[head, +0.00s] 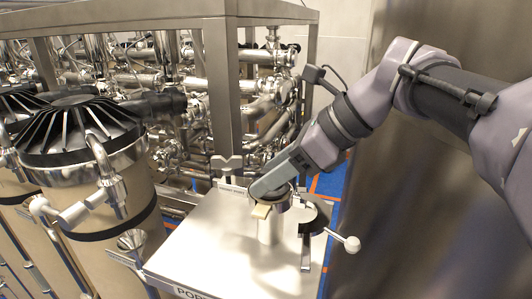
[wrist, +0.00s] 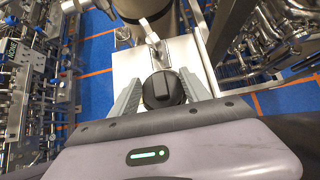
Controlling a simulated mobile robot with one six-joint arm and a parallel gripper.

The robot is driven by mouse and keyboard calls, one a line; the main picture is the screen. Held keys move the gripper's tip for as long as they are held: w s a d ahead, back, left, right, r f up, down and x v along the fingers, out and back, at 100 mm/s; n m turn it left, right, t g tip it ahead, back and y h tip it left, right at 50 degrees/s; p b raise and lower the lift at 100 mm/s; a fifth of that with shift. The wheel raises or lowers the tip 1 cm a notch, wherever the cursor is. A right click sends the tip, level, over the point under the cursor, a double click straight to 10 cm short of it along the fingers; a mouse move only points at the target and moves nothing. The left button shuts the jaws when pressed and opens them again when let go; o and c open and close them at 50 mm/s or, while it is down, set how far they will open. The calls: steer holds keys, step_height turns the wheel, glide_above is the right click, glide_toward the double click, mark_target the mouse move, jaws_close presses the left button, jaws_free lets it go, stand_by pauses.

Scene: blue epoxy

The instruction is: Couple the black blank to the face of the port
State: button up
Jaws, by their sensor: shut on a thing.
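The black blank (wrist: 163,89) is a round black disc with a raised bar across it, seen from above in the wrist view. My gripper (wrist: 161,92) is shut on it, with one grey finger at each side. In the head view my gripper (head: 268,189) is over the port (head: 268,230), an upright metal stub on the steel bench top. The gripper hides the blank there, and I cannot tell whether the blank touches the port face. A pale tan piece (head: 261,211) shows just below the fingertips.
A black curved fitting (head: 316,218) on a post, with a white ball-ended lever (head: 350,243), stands close right of the port. A metal wing-shaped part (head: 227,166) is at the bench's back edge. A steel frame (head: 220,75) and piping stand behind; large vessels (head: 85,150) are left.

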steer(key=shift+f+b, duration=0.3)
steer(key=shift+f, duration=0.1)
steer(key=shift+r, duration=0.15)
steer(key=shift+r+p, duration=0.5)
steer(key=shift+p, duration=0.2)
steer(key=shift+f+b, duration=0.35)
steer(key=shift+f, duration=0.35)
stand_by(0.6)
steer(key=shift+r, duration=0.1)
steer(key=shift+r+p, duration=0.55)
steer(key=shift+p, duration=0.05)
stand_by(0.6)
steer(key=shift+f+b, duration=0.35)
steer(key=shift+f, duration=0.3)
